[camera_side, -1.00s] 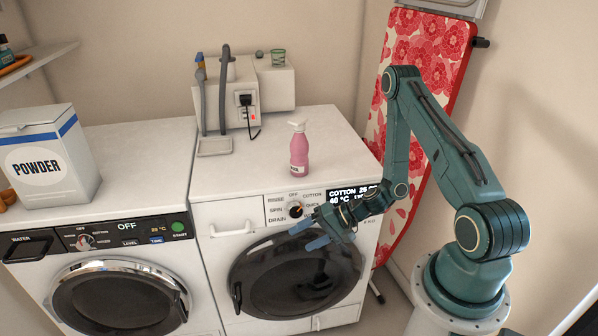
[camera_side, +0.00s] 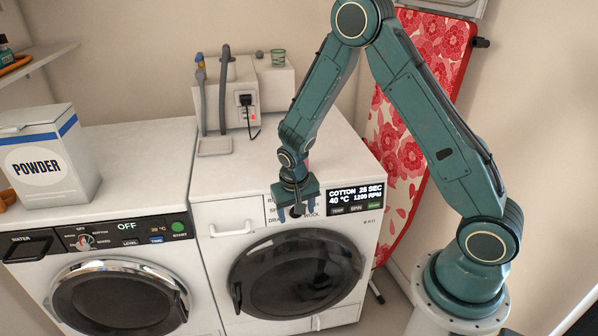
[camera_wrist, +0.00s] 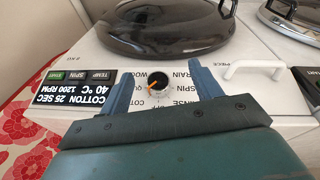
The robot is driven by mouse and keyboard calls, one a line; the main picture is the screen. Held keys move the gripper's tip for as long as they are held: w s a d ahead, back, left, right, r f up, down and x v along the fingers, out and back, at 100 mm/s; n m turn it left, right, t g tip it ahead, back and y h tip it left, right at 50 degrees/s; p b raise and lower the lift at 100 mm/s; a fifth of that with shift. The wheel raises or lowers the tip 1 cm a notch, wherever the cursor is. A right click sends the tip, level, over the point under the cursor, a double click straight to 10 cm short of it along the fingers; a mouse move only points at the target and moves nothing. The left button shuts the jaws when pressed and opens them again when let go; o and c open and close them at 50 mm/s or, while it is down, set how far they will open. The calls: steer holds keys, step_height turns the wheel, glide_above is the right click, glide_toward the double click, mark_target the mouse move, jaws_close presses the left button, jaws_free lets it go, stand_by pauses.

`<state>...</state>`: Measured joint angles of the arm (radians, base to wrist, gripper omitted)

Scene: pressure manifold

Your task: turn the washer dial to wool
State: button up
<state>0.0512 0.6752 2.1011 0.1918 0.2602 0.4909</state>
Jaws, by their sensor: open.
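The washer dial is a black round knob with an orange pointer (camera_wrist: 157,82), on the white panel of the right-hand machine (camera_side: 219,258). In the wrist view, upside down, the pointer aims to the lower left, toward the cotton label. My gripper (camera_side: 297,211) points down in front of the panel. Its blue fingers also show in the wrist view (camera_wrist: 163,75), open, one on each side of the knob, with gaps between. In the side view my gripper mostly hides the knob. The display (camera_wrist: 77,90) reads COTTON 25 SEC, 40 °C, 1200 RPM. The fingers cover some dial labels.
The dark round door (camera_side: 296,272) lies below the panel, and a drawer handle (camera_side: 231,229) left of the dial. A second machine (camera_side: 120,275) stands left with a powder box (camera_side: 48,160) on top. A floral ironing board (camera_side: 432,50) leans at the right.

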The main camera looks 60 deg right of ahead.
step_height(320, 180, up, 7)
steer(key=w+m+h, duration=0.1)
steer(key=w+h, duration=0.1)
steer(key=shift+a+m+t+h, duration=0.25)
steer(key=shift+m+t+h, duration=0.05)
steer(key=shift+m, duration=0.1)
steer(key=shift+f, duration=0.1)
steer(key=shift+x, duration=6.8)
steer(key=c, duration=1)
